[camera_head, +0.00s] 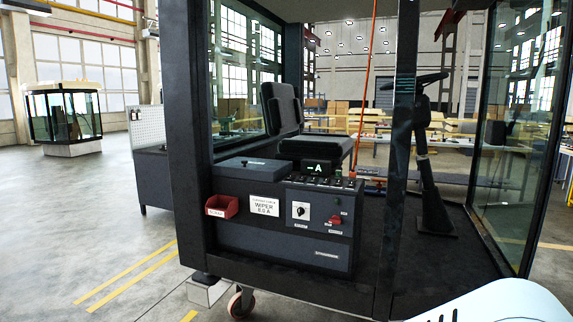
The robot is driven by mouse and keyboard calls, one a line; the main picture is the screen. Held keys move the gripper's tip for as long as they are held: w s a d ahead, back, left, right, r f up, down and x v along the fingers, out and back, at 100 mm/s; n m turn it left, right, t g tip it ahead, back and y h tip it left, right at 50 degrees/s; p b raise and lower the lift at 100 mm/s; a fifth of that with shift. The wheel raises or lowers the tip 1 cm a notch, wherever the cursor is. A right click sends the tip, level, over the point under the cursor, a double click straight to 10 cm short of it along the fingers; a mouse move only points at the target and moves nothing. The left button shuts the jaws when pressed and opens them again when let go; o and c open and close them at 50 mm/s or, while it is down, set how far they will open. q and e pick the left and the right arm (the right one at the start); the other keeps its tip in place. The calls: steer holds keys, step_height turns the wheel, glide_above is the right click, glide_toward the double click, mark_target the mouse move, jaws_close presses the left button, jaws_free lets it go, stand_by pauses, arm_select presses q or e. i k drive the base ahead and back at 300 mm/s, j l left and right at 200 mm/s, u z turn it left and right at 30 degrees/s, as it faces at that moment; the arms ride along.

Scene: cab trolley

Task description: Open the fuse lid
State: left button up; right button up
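A dark grey console (285,240) stands inside the open cab. A flat grey lid (250,170) covers the left part of its top and appears closed; its small label is too small to read, so I cannot confirm that it is the fuse lid. Neither of my grippers is in view. Only a white rounded part of my own body shows at the bottom right.
A red bin (222,206) and a white wiper sign (265,206) are on the console front, beside a switch panel (319,215). A black seat (285,115) stands behind. Dark cab posts (187,130) frame the opening; a steering column (426,165) stands right.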

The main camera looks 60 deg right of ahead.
mark_target(267, 170)
steer(key=z, duration=1.65)
steer(key=i+z, duration=0.1)
steer(key=z, duration=0.5)
steer(key=i+j+z, duration=0.4)
steer(key=j, duration=0.15)
steer(key=i+j+z, duration=0.3)
steer(key=j, duration=0.4)
steer(key=i+j+z, duration=0.1)
steer(key=j, duration=0.35)
steer(key=i+j, duration=0.15)
steer(key=j, duration=0.25)
steer(key=i+j, duration=0.15)
steer(key=j, duration=0.25)
steer(key=i+j, duration=0.15)
steer(key=j, duration=0.25)
steer(key=i+j, duration=0.15)
steer(key=j, duration=0.2)
